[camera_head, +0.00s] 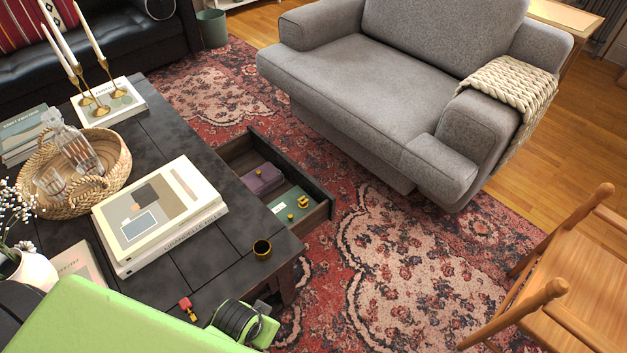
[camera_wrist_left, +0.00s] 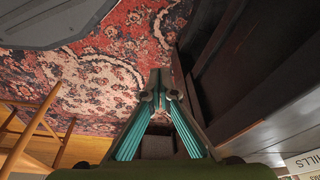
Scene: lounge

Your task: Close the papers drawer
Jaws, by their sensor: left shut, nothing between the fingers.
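The drawer (camera_head: 292,168) in the side of the black coffee table (camera_head: 262,205) stands open, pulled out toward the grey armchair. Inside it lie a purple box (camera_head: 262,180) and a green box (camera_head: 290,203) with small gold pieces. My left arm comes in from the lower left in the head view, in front of the table's near corner; its fingertips cannot be made out there. In the left wrist view my left gripper (camera_wrist_left: 158,92) is shut and empty, with rug beyond it and dark furniture to the right. My right gripper is not in view.
The grey armchair (camera_head: 350,75) stands beyond the drawer. A wooden chair (camera_head: 575,285) is at lower right. Patterned rug (camera_head: 390,260) lies open between them.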

